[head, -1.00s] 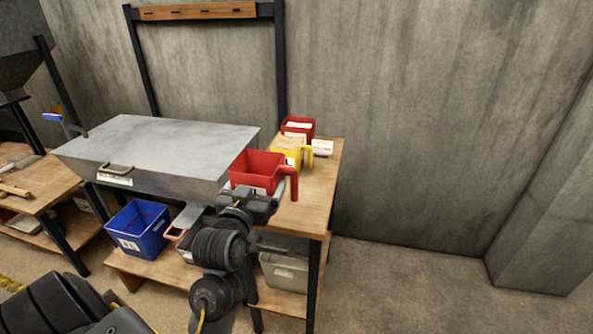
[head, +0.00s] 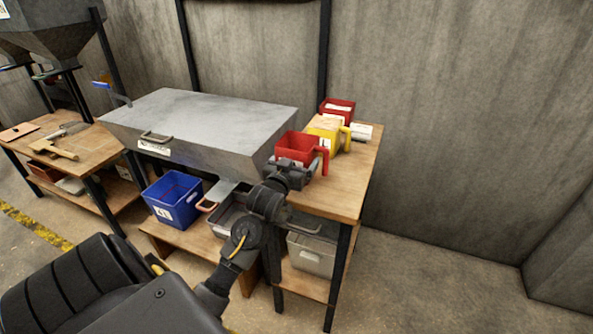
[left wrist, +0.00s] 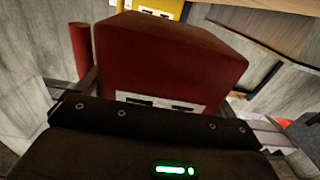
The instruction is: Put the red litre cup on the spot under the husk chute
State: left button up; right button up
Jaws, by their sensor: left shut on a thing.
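A red cup (head: 297,148) with a side handle is held by my left gripper (head: 290,172), at the right end of the grey metal box, in front of the yellow cup. In the left wrist view the red cup (left wrist: 170,58) fills the middle, its handle at the left and a white label low on its face. The fingers are shut on it. I cannot tell whether it touches the bench. A second red container (head: 338,107) stands at the bench's back. Hoppers (head: 45,40) are at the far left; I cannot tell which chute is the husk one. My right gripper is not in view.
A yellow cup (head: 330,133) and a white block (head: 365,131) stand on the wooden bench (head: 350,187). A large grey metal box (head: 205,115) covers its left part. A blue bin (head: 172,199) is on the shelf below. Another wooden table (head: 95,148) with tools stands left.

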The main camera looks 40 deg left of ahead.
pick_arm(q)
jog(key=shift+a+f, duration=0.1)
jog(key=f, duration=0.3)
jog(key=shift+w+a, duration=0.15)
jog(key=shift+w, duration=0.1)
jog(key=shift+f, duration=0.25)
jog(key=shift+f, duration=0.15)
jog(key=o, duration=0.7)
